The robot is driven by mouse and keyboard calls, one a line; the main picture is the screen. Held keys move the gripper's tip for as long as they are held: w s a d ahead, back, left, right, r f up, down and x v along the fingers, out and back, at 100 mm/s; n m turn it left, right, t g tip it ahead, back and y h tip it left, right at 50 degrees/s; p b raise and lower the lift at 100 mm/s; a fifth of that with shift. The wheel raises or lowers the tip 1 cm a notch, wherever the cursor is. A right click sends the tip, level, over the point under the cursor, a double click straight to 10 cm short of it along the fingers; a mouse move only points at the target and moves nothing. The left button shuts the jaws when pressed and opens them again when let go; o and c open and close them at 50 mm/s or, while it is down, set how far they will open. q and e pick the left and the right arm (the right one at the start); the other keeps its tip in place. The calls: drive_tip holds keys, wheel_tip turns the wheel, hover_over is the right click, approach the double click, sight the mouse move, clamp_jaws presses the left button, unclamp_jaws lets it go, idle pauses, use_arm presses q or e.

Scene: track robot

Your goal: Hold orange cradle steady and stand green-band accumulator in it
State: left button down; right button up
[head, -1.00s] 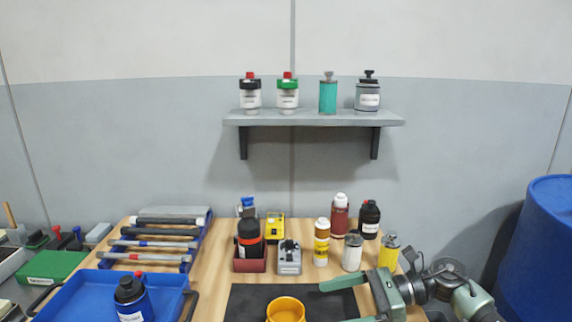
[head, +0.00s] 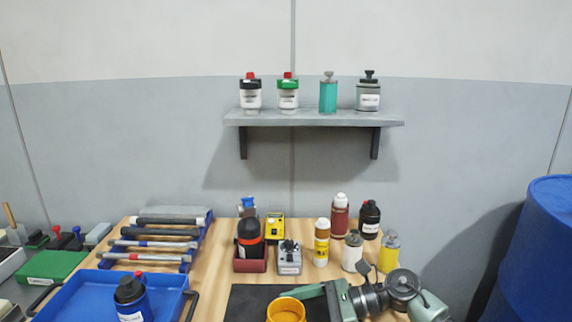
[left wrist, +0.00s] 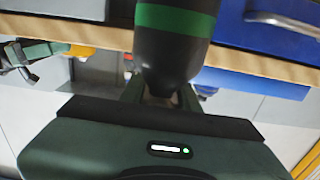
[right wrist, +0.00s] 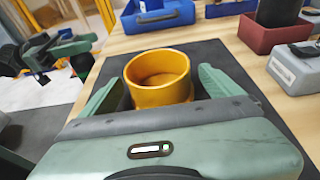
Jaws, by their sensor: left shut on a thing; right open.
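The orange cradle (head: 286,311), a round open cup, stands on the dark mat at the bottom of the head view. It looks empty in the right wrist view (right wrist: 158,80). My right gripper (right wrist: 162,72) is open, with one finger on each side of the cradle; contact cannot be told. In the head view one of its fingers (head: 308,291) reaches behind the cradle's rim. The green-band accumulator (left wrist: 168,58) is a dark cylinder with a green band, seen in the left wrist view. My left gripper (left wrist: 160,95) is shut on its narrow end. The head view does not show it.
The dark mat (head: 245,297) lies on the wooden bench. A red bin (head: 250,265), a grey device (head: 289,262) and several bottles stand behind it. A blue tray (head: 80,300) with a blue bottle (head: 131,300) is at left. A shelf (head: 310,120) holds several canisters.

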drive_tip(key=shift+a, duration=0.2)
drive_tip(key=c, duration=1.6)
drive_tip(key=shift+f, duration=0.1)
drive_tip(key=shift+c, duration=0.2)
